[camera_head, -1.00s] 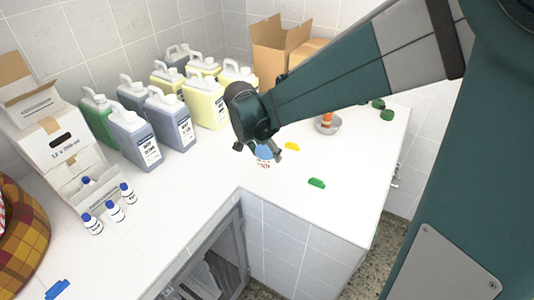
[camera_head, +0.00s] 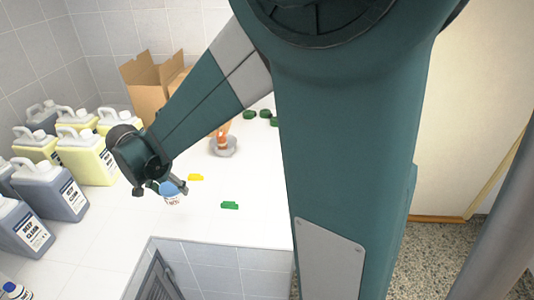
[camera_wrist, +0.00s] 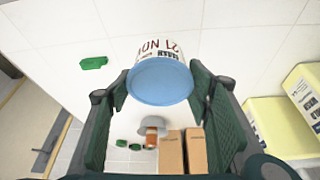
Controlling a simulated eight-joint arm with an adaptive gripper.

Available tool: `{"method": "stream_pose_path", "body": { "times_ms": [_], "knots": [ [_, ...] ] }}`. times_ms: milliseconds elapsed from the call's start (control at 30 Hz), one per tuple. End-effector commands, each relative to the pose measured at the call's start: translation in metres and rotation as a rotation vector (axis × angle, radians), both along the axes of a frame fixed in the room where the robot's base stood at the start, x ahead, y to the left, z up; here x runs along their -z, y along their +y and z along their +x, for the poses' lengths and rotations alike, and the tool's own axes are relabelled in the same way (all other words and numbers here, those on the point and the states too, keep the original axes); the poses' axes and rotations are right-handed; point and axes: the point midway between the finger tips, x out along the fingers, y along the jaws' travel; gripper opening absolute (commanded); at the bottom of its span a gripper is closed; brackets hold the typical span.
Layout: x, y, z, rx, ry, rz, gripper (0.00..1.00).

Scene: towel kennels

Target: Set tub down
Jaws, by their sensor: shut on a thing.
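The tub (camera_head: 172,199) is small and white with printed text and a blue lid. My gripper (camera_head: 166,187) is shut on it over the white counter. In the wrist view, the tub (camera_wrist: 160,77) sits between the two green-padded fingers of my gripper (camera_wrist: 160,88), its blue lid facing the camera. In the head view, part of the tub is hidden by the gripper. I cannot tell whether its base touches the counter.
A yellow clip (camera_head: 196,177) and a green clip (camera_head: 230,205) lie right of the tub. Grey and yellow jugs (camera_head: 88,158) stand at left. An open cardboard box (camera_head: 150,85) and a grey dish (camera_head: 223,147) are behind. The counter's front edge is near.

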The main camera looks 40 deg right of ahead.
Motion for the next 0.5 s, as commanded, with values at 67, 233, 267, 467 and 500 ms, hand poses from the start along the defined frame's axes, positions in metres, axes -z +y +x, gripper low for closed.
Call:
{"method": "stream_pose_path", "body": {
  "times_ms": [67,233,267,467,500],
  "knots": [
    [0.000,-0.011,0.007,0.004,0.001,0.001,0.34],
    [-0.001,-0.039,0.024,0.010,0.004,0.005,0.34],
    [-0.001,-0.045,0.027,0.011,0.004,0.006,0.34],
    [-0.002,-0.088,0.048,0.018,0.009,0.009,0.34],
    [-0.002,-0.096,0.052,0.017,0.009,0.009,0.34]
  ]
}}
